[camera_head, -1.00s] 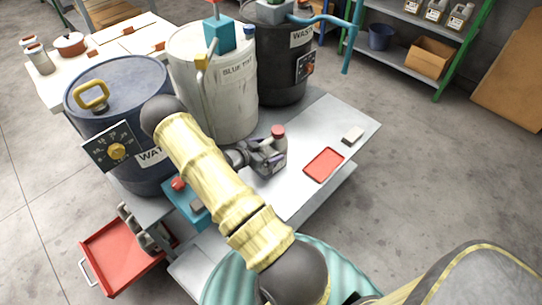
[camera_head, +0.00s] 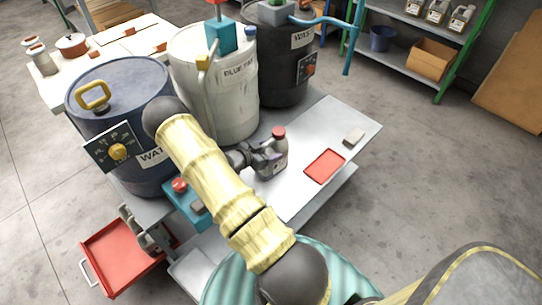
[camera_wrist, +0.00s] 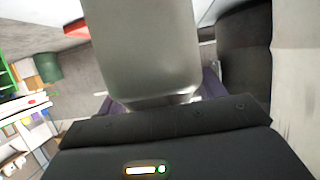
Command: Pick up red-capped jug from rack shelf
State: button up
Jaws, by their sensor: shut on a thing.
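The grey jug with a red cap (camera_head: 280,165) is upright at the grey workbench's top (camera_head: 314,128), just right of the white drum. My gripper (camera_head: 263,158) is shut on the jug's body from the left. In the wrist view the jug (camera_wrist: 148,48) fills the middle, close to the palm, with purple finger parts at both sides (camera_wrist: 211,84). The fingertips are mostly hidden. I cannot tell whether the jug's base touches the bench.
A blue drum (camera_head: 108,100), a white drum (camera_head: 205,100) and a black drum (camera_head: 290,72) stand along the bench's back. A red tray (camera_head: 325,166) and a small pale block (camera_head: 354,136) lie right of the jug. A shelf rack (camera_head: 405,65) stands behind.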

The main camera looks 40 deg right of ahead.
notch_tip(320, 180, up, 10)
jog(key=shift+r+p, duration=0.1)
jog(key=shift+p, duration=0.55)
dwell(0.5)
